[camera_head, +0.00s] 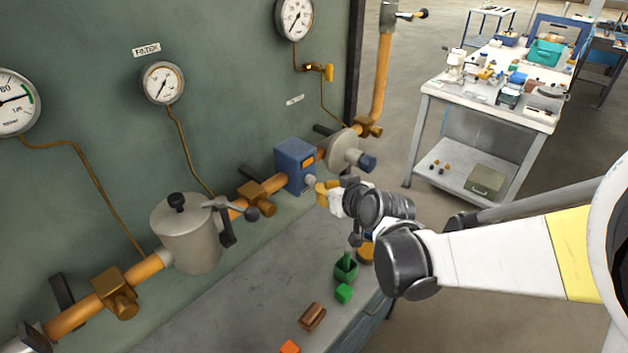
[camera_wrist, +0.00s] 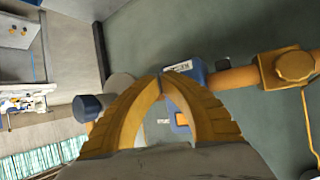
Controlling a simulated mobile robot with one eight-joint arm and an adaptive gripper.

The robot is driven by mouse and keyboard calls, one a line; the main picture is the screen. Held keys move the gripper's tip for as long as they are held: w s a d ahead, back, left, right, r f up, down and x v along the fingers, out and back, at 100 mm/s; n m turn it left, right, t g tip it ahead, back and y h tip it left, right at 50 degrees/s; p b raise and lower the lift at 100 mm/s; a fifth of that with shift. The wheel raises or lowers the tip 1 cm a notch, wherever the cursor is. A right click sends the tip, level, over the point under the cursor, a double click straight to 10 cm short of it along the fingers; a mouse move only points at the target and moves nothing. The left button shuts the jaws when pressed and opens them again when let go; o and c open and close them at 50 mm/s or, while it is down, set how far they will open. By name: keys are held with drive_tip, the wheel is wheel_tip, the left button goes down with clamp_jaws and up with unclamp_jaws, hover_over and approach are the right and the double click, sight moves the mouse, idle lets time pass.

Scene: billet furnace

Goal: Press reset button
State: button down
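The blue box (camera_head: 293,166) with a small orange display sits on the orange pipe along the green panel. A pale round stub (camera_head: 311,181) on its front face looks like the reset button. My gripper (camera_head: 324,192) has yellow fingers, just in front of and slightly below right of the stub; I cannot tell whether they touch it. In the wrist view, the finger tips (camera_wrist: 161,76) meet, with nothing visible between them. The blue box (camera_wrist: 197,70) is behind them, partly covered, and the button cannot be made out there.
A grey round valve body (camera_head: 343,150) with a blue knob (camera_head: 367,162) is close right of the box. A metal canister (camera_head: 187,235) stands to the left. The bench (camera_head: 235,305) below holds green, brown and orange blocks. Gauges hang on the panel (camera_head: 225,85).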

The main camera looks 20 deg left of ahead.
drive_tip(key=shift+a, duration=0.1)
idle(0.7)
drive_tip(key=shift+w+a, duration=0.15)
drive_tip(key=shift+a, duration=0.2)
drive_tip(key=shift+w+a, duration=0.2)
drive_tip(key=shift+a, duration=0.3)
idle(0.8)
drive_tip(key=shift+d, duration=0.1)
drive_tip(key=shift+s+d+b, duration=0.35)
drive_tip(key=shift+d, duration=0.5)
drive_tip(key=shift+s+d, duration=0.3)
drive_tip(key=shift+d, duration=0.45)
drive_tip(key=shift+s+d, duration=0.35)
drive_tip(key=shift+d, duration=0.45)
drive_tip(key=shift+s+d, duration=0.3)
drive_tip(key=shift+d, duration=0.45)
